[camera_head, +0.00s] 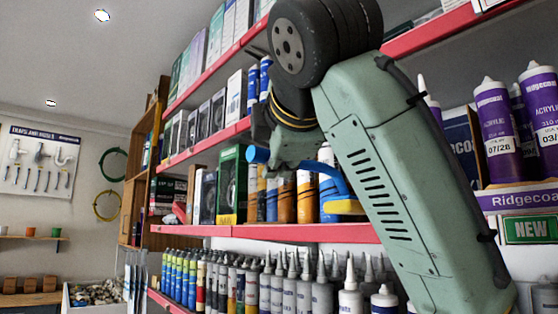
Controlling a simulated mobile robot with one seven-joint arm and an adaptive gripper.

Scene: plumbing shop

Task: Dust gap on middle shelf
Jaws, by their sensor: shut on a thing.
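My gripper (283,155) is shut on a blue-handled tool (327,172). The handle's round blue end shows left of the jaws. The handle curves down to the right to a yellow part (344,207), in front of the cartridges and just above the red front edge of the middle shelf (290,233). I cannot tell whether the yellow part touches the shelf. The shelf holds boxes (232,185) at left and orange and blue cartridges (305,197) behind the tool. My arm hides the shelf farther right, and no clear gap shows.
Upper shelves hold boxes (236,95) and blue tubes. Below, a shelf is packed with nozzled cartridges (290,285). Purple cartridges (497,125) stand close at right, above a green sign (533,229). A red item (179,211) lies at the middle shelf's left. Open room lies left of the shelving.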

